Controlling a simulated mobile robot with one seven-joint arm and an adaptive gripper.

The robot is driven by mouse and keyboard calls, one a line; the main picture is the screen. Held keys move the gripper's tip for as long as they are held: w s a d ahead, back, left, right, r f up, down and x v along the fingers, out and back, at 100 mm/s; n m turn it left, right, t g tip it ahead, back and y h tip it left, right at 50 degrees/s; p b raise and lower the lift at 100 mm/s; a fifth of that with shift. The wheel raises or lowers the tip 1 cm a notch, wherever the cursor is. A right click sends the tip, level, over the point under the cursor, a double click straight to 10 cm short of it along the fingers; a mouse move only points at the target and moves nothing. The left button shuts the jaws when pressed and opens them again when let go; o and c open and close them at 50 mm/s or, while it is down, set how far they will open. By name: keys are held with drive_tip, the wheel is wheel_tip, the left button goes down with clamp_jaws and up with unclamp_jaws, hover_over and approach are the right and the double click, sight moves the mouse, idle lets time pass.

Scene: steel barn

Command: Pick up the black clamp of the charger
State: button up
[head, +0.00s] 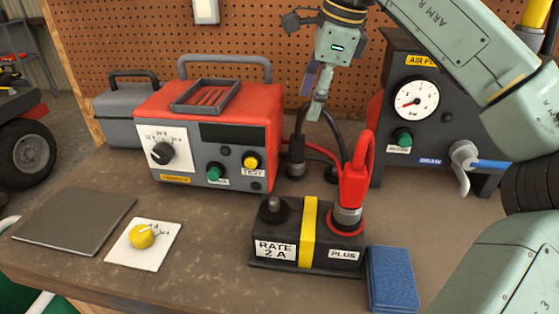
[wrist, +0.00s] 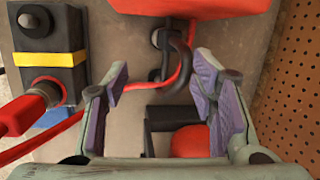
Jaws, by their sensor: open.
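The black clamp (head: 297,155) stands on the bench between the red charger and the battery, with its dark handle loop arching up. In the wrist view the black clamp (wrist: 178,62) is ahead of my fingertips, near the top middle, with a red cable passing close by. My gripper (head: 316,106) is open and empty above and close to the clamp, covering part of it in the head view. In the wrist view my gripper (wrist: 160,84) has its two purple-padded fingers spread wide. The red charger (head: 262,110) has a dial and buttons on its front.
The red clamp (head: 354,185) sits on the battery's plus post. The battery (head: 284,229) has a yellow strap. A blue booklet (head: 391,278) lies beside it. The air unit (head: 436,151) stands at right. A pegboard (head: 270,35) rises behind the bench.

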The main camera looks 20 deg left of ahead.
sight(298, 137)
drive_tip(key=shift+m, duration=0.9)
drive_tip(key=x, duration=0.3)
drive_tip(key=w+x, duration=0.1)
drive_tip(key=x, duration=0.2)
drive_tip(key=shift+w+a+f, duration=0.1)
drive_tip(key=shift+w+a, duration=0.05)
drive_tip(key=shift+a, duration=0.05)
drive_tip(key=shift+a+p+x, duration=0.15)
drive_tip(key=shift+p+x, duration=0.25)
drive_tip(key=shift+x, duration=1.05)
drive_tip(key=shift+a+p+x, duration=0.2)
drive_tip(key=shift+p+x, duration=0.15)
drive_tip(key=shift+x, duration=1.1)
drive_tip(key=shift+c, duration=0.6)
drive_tip(key=shift+d, duration=0.1)
clamp_jaws()
